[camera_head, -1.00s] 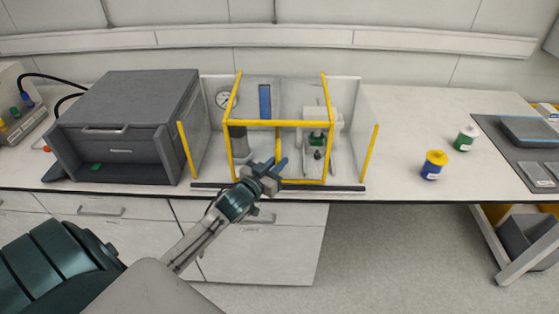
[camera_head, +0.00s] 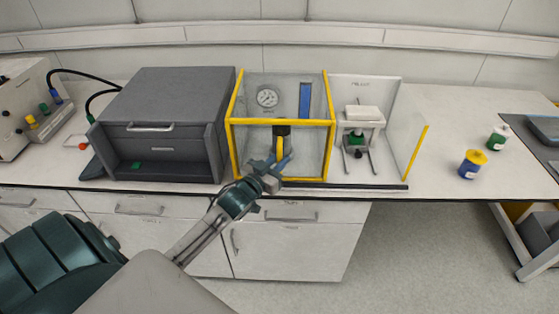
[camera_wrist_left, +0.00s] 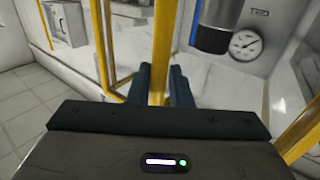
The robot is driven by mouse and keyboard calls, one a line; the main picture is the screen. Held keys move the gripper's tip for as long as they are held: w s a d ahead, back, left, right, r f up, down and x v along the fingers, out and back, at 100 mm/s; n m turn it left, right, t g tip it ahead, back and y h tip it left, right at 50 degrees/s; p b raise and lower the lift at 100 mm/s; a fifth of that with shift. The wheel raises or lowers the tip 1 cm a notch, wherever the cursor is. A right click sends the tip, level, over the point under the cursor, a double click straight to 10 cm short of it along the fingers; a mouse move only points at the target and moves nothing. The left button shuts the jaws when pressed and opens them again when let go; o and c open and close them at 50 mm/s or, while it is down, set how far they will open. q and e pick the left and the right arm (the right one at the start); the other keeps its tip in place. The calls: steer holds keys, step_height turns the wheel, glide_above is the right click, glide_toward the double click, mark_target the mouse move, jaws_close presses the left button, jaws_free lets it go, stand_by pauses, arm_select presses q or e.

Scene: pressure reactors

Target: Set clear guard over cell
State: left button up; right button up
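The clear guard (camera_head: 331,150) is a see-through box with a yellow frame, at the left part of the bench bay, in front of the gauge panel. My left gripper (camera_head: 277,172) is shut on the guard's yellow vertical handle. In the left wrist view the handle (camera_wrist_left: 159,60) stands between the two dark fingers (camera_wrist_left: 159,88). A dark-ended grey cylinder (camera_wrist_left: 212,25), likely the cell, shows beyond it; in the head view it is mostly hidden behind the handle. I cannot tell whether the guard touches the bench. My right gripper is not in view.
A grey cabinet (camera_head: 176,110) stands close on the guard's left. A stand with a green part (camera_head: 357,138) is on its right, beside a clear side wall with a yellow edge (camera_head: 415,155). A dark rail (camera_head: 350,187) runs along the bench front. Two jars (camera_head: 472,164) stand farther right.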

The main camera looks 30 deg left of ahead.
arm_select(q)
steer(key=shift+s+a, duration=0.1)
steer(key=shift+a, duration=0.1)
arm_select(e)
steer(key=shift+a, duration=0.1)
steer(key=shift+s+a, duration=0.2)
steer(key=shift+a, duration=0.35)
arm_select(q)
steer(key=shift+d, duration=0.1)
